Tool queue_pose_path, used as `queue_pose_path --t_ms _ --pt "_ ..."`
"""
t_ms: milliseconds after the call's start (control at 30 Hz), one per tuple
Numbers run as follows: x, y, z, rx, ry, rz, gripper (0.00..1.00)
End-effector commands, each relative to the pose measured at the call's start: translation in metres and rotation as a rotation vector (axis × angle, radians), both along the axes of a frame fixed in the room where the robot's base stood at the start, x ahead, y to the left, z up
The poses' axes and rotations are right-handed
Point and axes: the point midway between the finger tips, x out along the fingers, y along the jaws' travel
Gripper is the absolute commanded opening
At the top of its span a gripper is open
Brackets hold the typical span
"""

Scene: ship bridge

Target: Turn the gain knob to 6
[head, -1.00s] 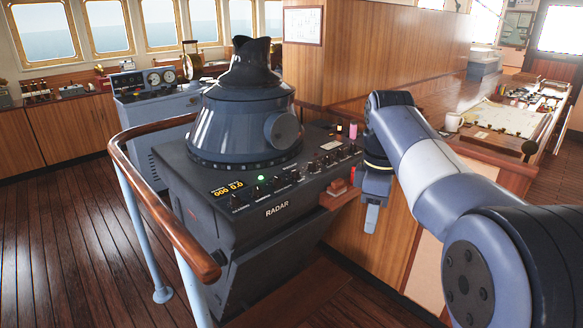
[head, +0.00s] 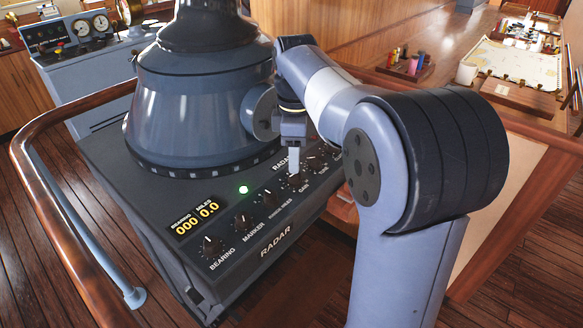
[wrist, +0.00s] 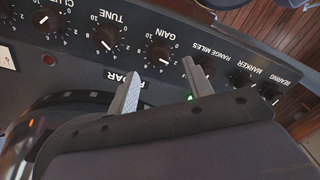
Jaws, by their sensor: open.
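The gain knob (wrist: 159,54) is a round black knob with a white pointer line, on the sloped dark radar panel (wrist: 225,45). Its printed scale appears upside down in the wrist view, and the pointer slants to the lower right, seemingly near the 4. In the head view the gain knob (head: 297,182) is partly hidden by my gripper (head: 293,160), which points down just above it. In the wrist view my gripper (wrist: 163,84) is open and empty. Its two grey fingers are apart, with the knob ahead of the gap between them; contact cannot be told.
The tune knob (wrist: 106,39) sits close on one side of gain, the range miles knob (head: 270,198) on the other. Marker (head: 243,222) and bearing (head: 212,245) knobs lie further left. The big radar hood (head: 200,85) rises behind. A wooden rail (head: 50,245) curves around the left.

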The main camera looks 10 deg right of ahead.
Motion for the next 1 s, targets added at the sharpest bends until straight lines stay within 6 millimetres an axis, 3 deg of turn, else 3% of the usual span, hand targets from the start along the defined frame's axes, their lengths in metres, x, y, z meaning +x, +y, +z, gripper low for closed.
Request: queue_pose_path --t_ms 100,300,667,1000 --pt "-0.001 0.000 -0.023 0.000 0.003 0.000 0.48" --pt "0.000 0.000 -0.046 0.000 0.001 0.000 0.48" --pt "0.000 0.000 -0.052 0.000 -0.001 0.000 0.48" --pt "0.000 0.000 -0.051 0.000 0.000 0.000 0.22"
